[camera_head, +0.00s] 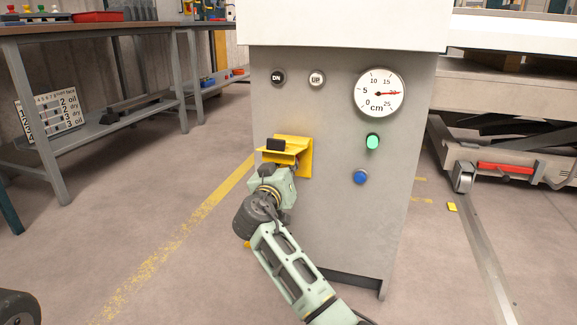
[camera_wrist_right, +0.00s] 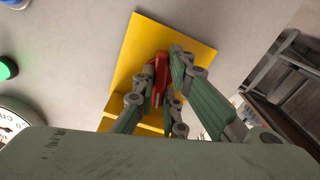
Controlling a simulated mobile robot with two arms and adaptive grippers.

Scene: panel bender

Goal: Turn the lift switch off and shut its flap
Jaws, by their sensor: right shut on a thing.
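The lift switch's yellow plate (camera_head: 306,155) is on the front of the grey cabinet. Its yellow flap (camera_head: 280,158) stands open, sticking out from the plate above my right gripper, with a black piece (camera_head: 276,144) on it. In the right wrist view, the red switch handle (camera_wrist_right: 159,72) stands out from the yellow plate (camera_wrist_right: 143,50). My right gripper (camera_wrist_right: 163,66) has its fingers on both sides of the handle and is shut on it. In the head view, the flap and my wrist hide the handle. My left gripper is not in view.
The cabinet (camera_head: 338,225) also carries DN (camera_head: 278,77) and UP (camera_head: 316,78) buttons, a round cm gauge (camera_head: 379,93), a lit green lamp (camera_head: 373,142) and a blue button (camera_head: 360,177). A workbench (camera_head: 100,28) stands at left. The floor between them is free.

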